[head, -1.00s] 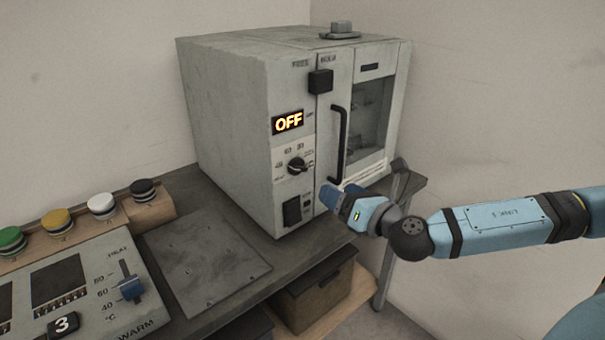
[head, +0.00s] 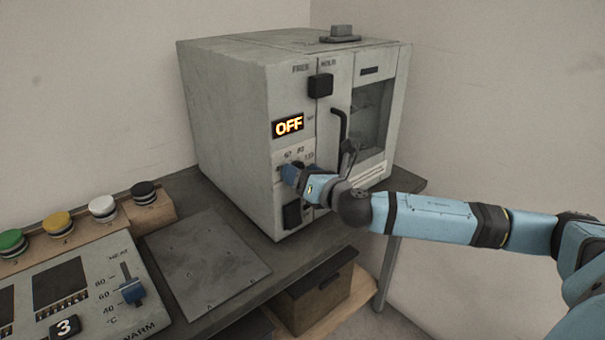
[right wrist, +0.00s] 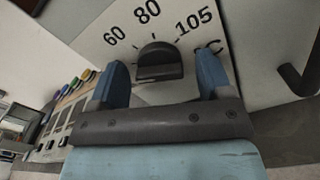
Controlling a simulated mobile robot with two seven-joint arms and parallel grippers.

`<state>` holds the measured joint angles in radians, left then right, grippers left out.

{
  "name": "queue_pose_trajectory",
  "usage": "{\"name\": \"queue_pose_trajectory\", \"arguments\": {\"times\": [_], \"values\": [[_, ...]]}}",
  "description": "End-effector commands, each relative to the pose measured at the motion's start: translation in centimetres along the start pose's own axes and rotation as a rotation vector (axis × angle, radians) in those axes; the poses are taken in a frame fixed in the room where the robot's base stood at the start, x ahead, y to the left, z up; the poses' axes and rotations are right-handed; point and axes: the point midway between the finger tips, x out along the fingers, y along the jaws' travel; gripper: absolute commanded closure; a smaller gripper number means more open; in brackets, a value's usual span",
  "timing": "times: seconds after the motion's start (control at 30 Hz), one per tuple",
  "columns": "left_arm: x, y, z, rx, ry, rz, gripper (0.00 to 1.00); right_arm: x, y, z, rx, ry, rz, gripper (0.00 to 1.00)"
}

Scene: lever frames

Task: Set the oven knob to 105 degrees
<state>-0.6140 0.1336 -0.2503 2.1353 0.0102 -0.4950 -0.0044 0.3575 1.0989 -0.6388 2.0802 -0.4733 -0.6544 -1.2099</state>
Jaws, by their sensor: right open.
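The oven (head: 230,130) stands against the back wall, its display (head: 288,125) reading OFF. The black oven knob (right wrist: 160,64) shows in the right wrist view on a pale dial plate (right wrist: 110,50) marked 60, 80 and 105. I cannot tell its pointer's exact direction. My right gripper (head: 290,173) is at the dial in the head view and hides most of the knob there. In the right wrist view the right gripper (right wrist: 162,66) is open, with one blue finger on each side of the knob and gaps visible to both. My left gripper is not in view.
The oven's dark door handle (head: 338,135) is just right of the dial, close to my right wrist. A black switch (head: 292,215) is below it. A control panel with a blue slider (head: 132,291) and coloured buttons (head: 57,222) is at the left. A flat plate (head: 205,262) lies in front.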

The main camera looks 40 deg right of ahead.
Motion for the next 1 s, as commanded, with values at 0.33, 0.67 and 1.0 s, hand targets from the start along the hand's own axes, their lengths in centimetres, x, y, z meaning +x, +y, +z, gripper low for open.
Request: {"name": "queue_pose_trajectory", "arguments": {"times": [0.33,0.67,1.0], "values": [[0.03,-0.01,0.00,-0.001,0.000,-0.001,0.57,-0.03,0.00,-0.01,0.000,0.000,0.000,0.67],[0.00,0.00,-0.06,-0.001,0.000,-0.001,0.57,-0.04,0.01,0.00,0.023,0.000,0.000,0.77],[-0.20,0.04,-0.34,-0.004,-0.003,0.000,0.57,-0.05,0.04,-0.05,0.213,0.001,-0.002,0.77]]}}
